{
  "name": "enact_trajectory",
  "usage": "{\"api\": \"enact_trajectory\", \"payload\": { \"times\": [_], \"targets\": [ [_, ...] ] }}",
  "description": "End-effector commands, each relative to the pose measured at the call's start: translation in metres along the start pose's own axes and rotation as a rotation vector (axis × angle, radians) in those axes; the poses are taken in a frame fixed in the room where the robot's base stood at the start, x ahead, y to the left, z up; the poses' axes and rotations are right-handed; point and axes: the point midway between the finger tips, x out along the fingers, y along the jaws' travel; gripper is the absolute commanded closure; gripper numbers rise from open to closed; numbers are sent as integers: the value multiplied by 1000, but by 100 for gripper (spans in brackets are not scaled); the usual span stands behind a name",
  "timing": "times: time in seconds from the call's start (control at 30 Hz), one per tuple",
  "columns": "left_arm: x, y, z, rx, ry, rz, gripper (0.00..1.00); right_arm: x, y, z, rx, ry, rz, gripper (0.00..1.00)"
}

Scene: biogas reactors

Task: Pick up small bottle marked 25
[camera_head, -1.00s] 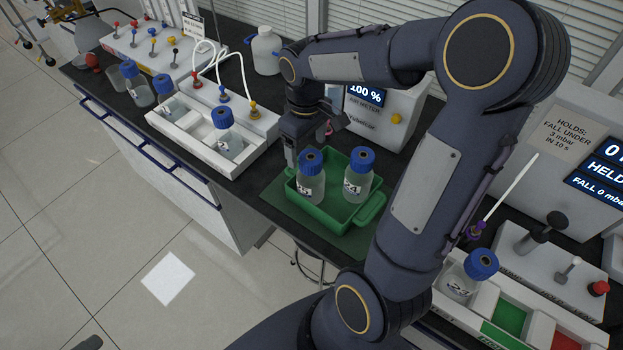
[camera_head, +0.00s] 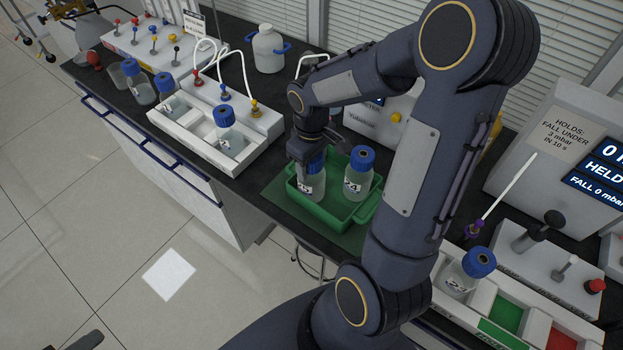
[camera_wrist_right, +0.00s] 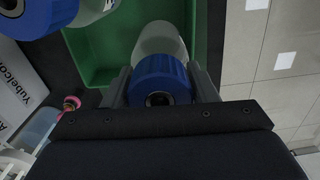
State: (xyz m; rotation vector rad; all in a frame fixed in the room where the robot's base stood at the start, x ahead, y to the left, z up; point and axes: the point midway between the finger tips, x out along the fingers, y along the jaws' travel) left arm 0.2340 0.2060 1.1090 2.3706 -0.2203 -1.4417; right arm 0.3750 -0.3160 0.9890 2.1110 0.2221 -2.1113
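The small bottle with a blue cap (camera_head: 312,186) stands in the left part of the green tray (camera_head: 335,213); its label is partly hidden and hard to read. My right gripper (camera_head: 308,158) is down over this bottle from above. In the right wrist view the fingers (camera_wrist_right: 161,82) lie on either side of its blue cap (camera_wrist_right: 160,78), very close to it; I cannot tell whether they press on it. A second blue-capped bottle, apparently marked 24 (camera_head: 357,178), stands just right of it in the tray. My left gripper is not clearly seen.
A white rack (camera_head: 205,150) with blue-capped bottles stands to the left. A white jug (camera_head: 268,50) is behind. The meter box (camera_head: 370,122) stands behind the tray. Another bottle (camera_head: 466,275) sits in a holder with green and red pads at right.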

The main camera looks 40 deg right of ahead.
Motion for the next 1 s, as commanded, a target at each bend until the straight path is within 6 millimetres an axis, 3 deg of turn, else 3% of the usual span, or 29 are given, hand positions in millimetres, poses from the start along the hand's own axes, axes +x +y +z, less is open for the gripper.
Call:
{"api": "enact_trajectory", "payload": {
  "times": [0.03, 0.23, 0.53, 0.57, 1.0],
  "targets": [
    [0, 0, 0, 0, 0, 0, 41, 0, 0, 0, 0, 0, 0, 65],
    [0, 0, 0, 0, 0, 0, 41, 0, 0, 0, 0, 0, 0, 91],
    [0, 0, 0, 0, 0, 0, 41, -3, 0, 0, 0, 1, 0, 92],
    [1, 0, 0, 0, 0, 0, 41, -5, 0, 0, 1, 1, 1, 98],
    [6, -3, 3, 0, 0, 0, 41, -84, 0, -1, 0, 5, 2, 99]
  ]
}}
